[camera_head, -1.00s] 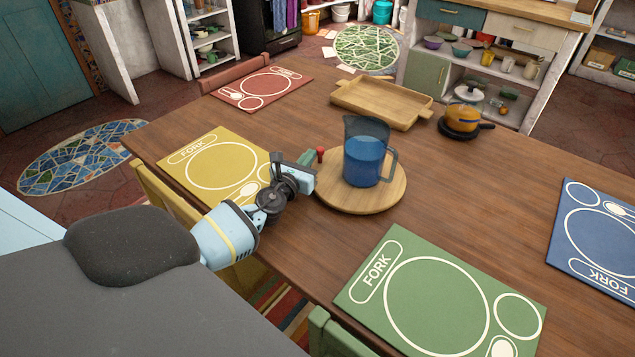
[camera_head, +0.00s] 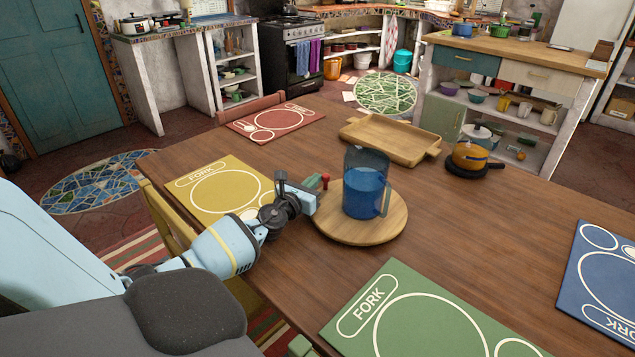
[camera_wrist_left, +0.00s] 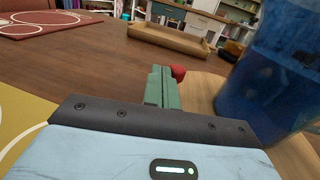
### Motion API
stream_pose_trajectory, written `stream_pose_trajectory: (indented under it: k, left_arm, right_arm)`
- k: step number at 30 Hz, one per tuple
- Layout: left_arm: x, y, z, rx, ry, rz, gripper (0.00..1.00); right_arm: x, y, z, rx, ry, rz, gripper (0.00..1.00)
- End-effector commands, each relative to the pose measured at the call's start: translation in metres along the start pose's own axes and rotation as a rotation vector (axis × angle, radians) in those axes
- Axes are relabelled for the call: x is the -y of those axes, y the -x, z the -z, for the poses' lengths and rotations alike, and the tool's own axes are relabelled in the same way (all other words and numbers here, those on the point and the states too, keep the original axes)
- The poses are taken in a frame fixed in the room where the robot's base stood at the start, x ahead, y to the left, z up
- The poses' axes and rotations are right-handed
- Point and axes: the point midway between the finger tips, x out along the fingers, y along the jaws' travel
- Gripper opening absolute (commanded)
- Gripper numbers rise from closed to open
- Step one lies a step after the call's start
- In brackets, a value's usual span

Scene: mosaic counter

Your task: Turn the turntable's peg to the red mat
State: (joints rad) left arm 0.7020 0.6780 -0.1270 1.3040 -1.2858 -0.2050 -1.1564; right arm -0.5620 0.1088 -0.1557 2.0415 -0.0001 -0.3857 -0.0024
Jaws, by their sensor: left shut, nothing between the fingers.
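The round wooden turntable (camera_head: 350,231) lies on the table and carries a blue see-through pitcher (camera_head: 365,190). Its red-topped peg (camera_head: 325,179) stands at the turntable's left edge; the red top also shows in the left wrist view (camera_wrist_left: 178,72). My left gripper (camera_head: 312,188) is shut and empty, its green fingers right beside the peg on the left. I cannot tell whether they touch it. The fingers partly hide the peg. The red mat (camera_head: 277,122) lies at the table's far left end. My right gripper is not in view.
A yellow mat (camera_head: 222,190) lies left of the turntable, a green mat (camera_head: 390,320) in front and a blue mat (camera_head: 605,270) at right. A wooden tray (camera_head: 390,141) and an orange pot (camera_head: 469,156) stand behind. Bare table lies between turntable and red mat.

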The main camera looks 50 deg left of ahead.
Motion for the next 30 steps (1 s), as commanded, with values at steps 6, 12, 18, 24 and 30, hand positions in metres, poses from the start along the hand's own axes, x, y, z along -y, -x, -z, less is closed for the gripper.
stream_pose_trajectory:
  k: [6, 12, 18, 24, 30]
  left_arm:
    - [-0.001, 0.000, 0.000, 0.000, 0.000, -0.001, 0.00]
    - [-0.001, 0.000, 0.000, 0.000, -0.001, -0.001, 0.00]
    - [-0.001, 0.008, 0.000, -0.001, -0.002, -0.001, 0.00]
    - [-0.001, 0.033, -0.001, 0.000, -0.003, 0.001, 0.00]
    - [-0.001, 0.059, 0.000, -0.001, -0.001, 0.000, 0.00]
  right_arm:
    - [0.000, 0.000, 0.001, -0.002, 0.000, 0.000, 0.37]
    - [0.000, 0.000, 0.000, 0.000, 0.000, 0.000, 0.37]
    - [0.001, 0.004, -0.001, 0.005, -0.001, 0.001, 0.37]
    - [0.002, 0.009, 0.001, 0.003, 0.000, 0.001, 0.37]
    - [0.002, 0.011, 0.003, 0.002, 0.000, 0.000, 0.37]
